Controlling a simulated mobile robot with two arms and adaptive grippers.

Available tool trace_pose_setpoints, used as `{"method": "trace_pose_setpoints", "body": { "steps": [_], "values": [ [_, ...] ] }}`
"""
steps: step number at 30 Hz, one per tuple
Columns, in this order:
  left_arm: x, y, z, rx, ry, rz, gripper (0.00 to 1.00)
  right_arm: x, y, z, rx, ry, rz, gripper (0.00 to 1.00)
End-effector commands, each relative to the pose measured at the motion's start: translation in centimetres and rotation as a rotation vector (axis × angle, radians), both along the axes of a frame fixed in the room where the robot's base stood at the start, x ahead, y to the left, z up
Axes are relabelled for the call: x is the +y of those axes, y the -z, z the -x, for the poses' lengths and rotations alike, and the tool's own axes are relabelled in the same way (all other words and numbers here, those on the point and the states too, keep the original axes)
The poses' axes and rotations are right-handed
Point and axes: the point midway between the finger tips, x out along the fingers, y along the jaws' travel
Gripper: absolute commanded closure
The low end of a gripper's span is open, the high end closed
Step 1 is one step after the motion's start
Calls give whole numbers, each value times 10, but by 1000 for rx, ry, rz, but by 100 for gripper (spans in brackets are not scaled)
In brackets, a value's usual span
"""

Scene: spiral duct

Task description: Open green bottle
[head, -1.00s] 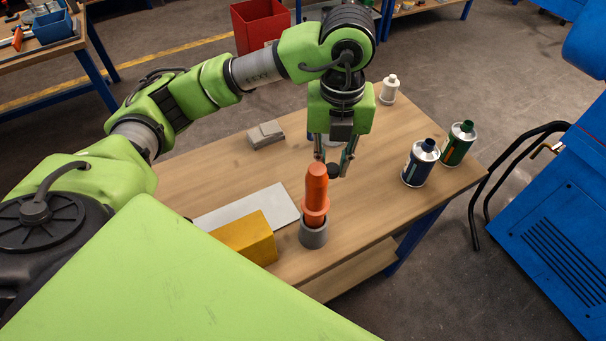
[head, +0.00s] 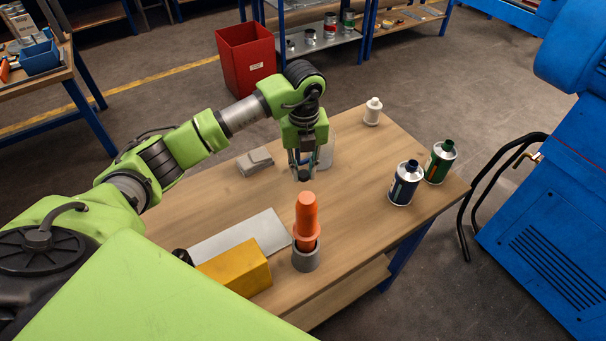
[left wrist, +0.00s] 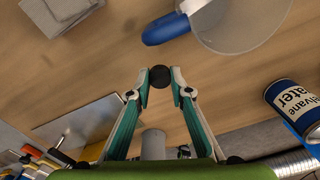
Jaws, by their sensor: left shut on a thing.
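The green bottle (head: 440,162), with a dark green top, stands upright at the right end of the table, beside a dark blue bottle (head: 405,184). The blue bottle also shows in the left wrist view (left wrist: 295,104). My left gripper (head: 303,174) is over the middle of the table, well to the left of both bottles. It is shut on a small round black piece, like a cap (left wrist: 160,76), held between its fingertips. The green bottle cannot be made out in the left wrist view. My right gripper is out of view.
An orange object (head: 306,217) stands in a grey cup (head: 306,258) near the front edge. A yellow block (head: 235,270), a pale sheet (head: 240,237), a grey block (head: 254,161) and a white bottle (head: 372,112) are also on the table. The table between gripper and bottles is clear.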

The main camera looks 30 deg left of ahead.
Motion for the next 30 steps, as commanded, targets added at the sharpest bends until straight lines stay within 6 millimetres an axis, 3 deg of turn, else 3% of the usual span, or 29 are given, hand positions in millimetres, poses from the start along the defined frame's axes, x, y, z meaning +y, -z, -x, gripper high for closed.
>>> {"method": "trace_pose_setpoints", "body": {
  "steps": [10,22,23,24,30],
  "values": [
    [4,35,-4,2,1,0,100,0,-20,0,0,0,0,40],
    [4,44,-5,0,2,0,100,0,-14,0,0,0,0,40],
    [4,42,-5,0,1,0,73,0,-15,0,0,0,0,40],
    [4,42,-5,0,1,0,64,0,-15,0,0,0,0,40],
    [4,42,-5,0,1,0,64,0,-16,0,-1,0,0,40]
  ]
}}
